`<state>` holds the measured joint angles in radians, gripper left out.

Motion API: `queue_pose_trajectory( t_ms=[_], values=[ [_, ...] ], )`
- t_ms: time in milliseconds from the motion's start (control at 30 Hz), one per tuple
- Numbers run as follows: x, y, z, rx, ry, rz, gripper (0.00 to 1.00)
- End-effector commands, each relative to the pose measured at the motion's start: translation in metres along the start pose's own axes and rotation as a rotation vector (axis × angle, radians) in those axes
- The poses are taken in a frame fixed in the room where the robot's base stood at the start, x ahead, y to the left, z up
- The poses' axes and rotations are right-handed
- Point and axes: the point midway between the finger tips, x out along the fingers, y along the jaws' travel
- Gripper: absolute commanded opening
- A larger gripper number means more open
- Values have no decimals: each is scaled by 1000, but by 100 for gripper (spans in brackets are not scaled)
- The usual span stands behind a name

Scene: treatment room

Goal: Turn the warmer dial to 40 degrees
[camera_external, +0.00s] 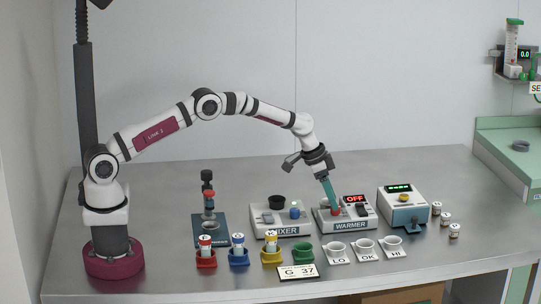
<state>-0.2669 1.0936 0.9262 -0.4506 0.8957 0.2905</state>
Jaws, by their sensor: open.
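The warmer (349,226) is a light box on the table, right of centre, with the label WARMER on its front. Its small display (355,199) reads OFF in red. A red round part (336,210), which looks like the dial, sits on its top left. My gripper (332,203) points down at this red part, with its teal fingers at or just above it. The fingers hide some of it, and I cannot tell whether they touch it. The gripper is open. Any degree marks are too small to read.
The mixer (281,218) stands close on the left and a blue-grey device (404,208) close on the right. In front are white cups (364,247) on LO, OK and HI cards, coloured vial holders (273,254) and a G 37 card (298,272). Small vials (445,217) stand at right.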

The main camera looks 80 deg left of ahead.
Motion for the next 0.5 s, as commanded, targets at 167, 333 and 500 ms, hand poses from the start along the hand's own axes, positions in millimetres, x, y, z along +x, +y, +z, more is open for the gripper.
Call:
queue_pose_trajectory(
  t_ms=[167,333,500],
  values=[
    [-58,0,-1,0,4,-2,66],
    [-107,0,-1,-1,3,-1,66],
    [-133,0,0,0,2,-1,66]
  ],
)
